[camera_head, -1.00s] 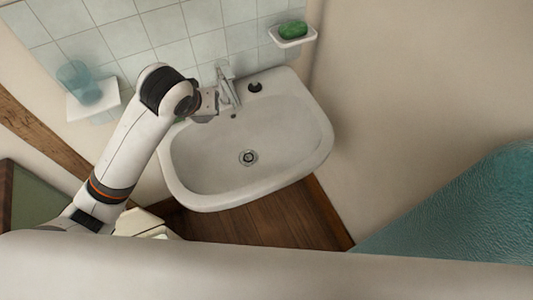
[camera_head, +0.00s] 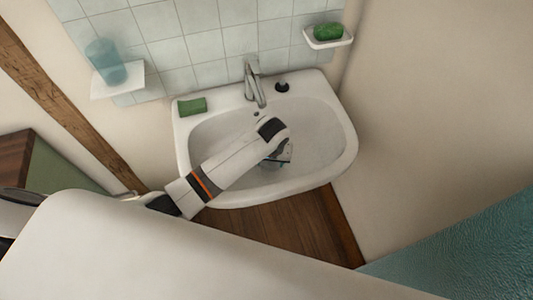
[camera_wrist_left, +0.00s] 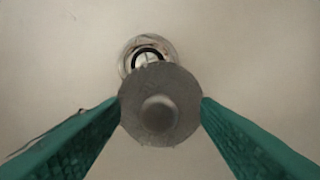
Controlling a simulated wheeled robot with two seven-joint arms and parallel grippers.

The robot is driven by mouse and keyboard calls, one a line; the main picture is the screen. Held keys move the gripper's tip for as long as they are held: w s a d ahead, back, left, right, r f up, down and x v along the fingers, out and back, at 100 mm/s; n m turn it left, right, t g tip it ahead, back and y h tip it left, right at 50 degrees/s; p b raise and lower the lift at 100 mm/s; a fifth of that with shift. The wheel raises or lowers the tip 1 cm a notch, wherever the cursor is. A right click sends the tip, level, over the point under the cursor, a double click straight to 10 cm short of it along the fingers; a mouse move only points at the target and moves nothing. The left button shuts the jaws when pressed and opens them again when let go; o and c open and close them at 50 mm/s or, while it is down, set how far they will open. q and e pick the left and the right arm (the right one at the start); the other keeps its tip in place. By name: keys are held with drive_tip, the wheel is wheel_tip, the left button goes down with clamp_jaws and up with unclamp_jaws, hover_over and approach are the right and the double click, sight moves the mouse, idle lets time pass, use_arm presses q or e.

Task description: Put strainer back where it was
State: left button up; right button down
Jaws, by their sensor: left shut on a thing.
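The strainer (camera_wrist_left: 160,105), a grey round disc with a central knob, is between the teal fingertips of my left gripper (camera_wrist_left: 160,107) in the left wrist view. The gripper is shut on it. Just beyond it, partly covered by the disc, is the sink's round metal drain (camera_wrist_left: 146,53). The strainer looks above the basin floor and offset from the drain; the exact height cannot be told. In the head view, my left gripper (camera_head: 280,158) is down inside the white sink (camera_head: 325,130), and my arm hides the drain and strainer. My right gripper is out of view.
A faucet (camera_head: 255,85) and a small dark object (camera_head: 282,87) stand on the sink's back rim. A green block (camera_head: 192,106) lies on the left rim. A glass (camera_head: 106,60) and green soap (camera_head: 328,32) sit on wall shelves.

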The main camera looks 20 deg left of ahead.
use_arm(q)
drive_tip(key=shift+f, duration=0.8)
drive_tip(key=w+a, duration=0.2)
drive_tip(key=w, duration=0.1)
drive_tip(key=shift+w+a+f+p, duration=0.15)
drive_tip(key=shift+w+f+p, duration=0.05)
drive_tip(key=shift+f+p, duration=0.15)
drive_tip(key=shift+f, duration=0.25)
drive_tip(key=shift+f, duration=0.15)
drive_tip(key=o, duration=1)
drive_tip(key=shift+c, duration=0.2)
